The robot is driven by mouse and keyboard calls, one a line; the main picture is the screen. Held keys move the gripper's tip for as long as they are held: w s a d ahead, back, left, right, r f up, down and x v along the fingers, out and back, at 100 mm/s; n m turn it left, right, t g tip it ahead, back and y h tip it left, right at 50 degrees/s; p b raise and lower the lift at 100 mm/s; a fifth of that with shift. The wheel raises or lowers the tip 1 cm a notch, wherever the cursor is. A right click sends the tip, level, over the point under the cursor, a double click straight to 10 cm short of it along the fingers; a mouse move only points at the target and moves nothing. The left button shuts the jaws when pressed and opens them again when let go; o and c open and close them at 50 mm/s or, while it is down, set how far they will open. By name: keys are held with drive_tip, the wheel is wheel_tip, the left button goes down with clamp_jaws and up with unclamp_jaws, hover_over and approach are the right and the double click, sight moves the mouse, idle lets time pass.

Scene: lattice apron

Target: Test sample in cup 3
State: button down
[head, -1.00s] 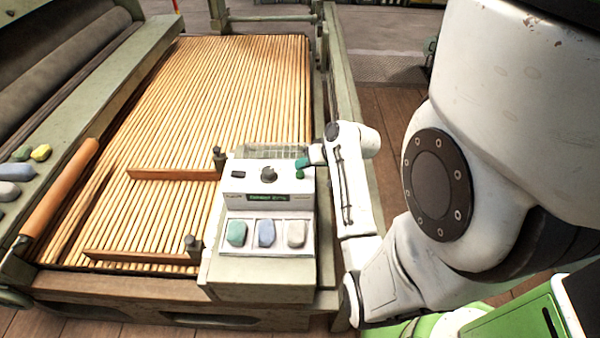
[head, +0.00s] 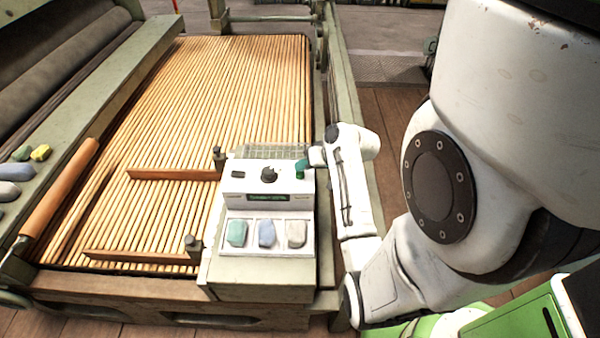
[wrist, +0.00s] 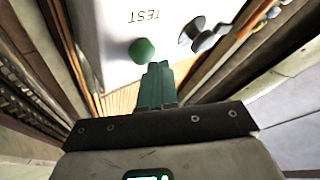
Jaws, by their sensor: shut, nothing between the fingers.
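The white tester (head: 262,203) stands at the front right corner of the slatted bed. Three sample cups lie in a row on its front: a green sample (head: 237,233) at left, a blue one (head: 267,233) in the middle and a grey-white one (head: 297,234) at right. A round green button (wrist: 142,50) sits by the word TEST. My gripper (wrist: 157,68) is shut and empty, its teal tips close to the button; contact cannot be told.
The slatted bed (head: 210,100) lies left of the tester, with wooden bars (head: 170,174) across it. Several coloured lumps (head: 17,172) lie on the left ledge. A green rail (head: 350,120) runs along the right.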

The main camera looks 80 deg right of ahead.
sight(303, 174)
drive_tip(key=shift+f, duration=0.5)
idle(0.8)
drive_tip(key=shift+r, duration=0.1)
drive_tip(key=shift+r+p, duration=0.8)
drive_tip(key=shift+r, duration=0.05)
wheel_tip(303, 174, up, 5)
drive_tip(key=p, duration=0.5)
drive_tip(key=shift+r, duration=0.1)
idle(0.7)
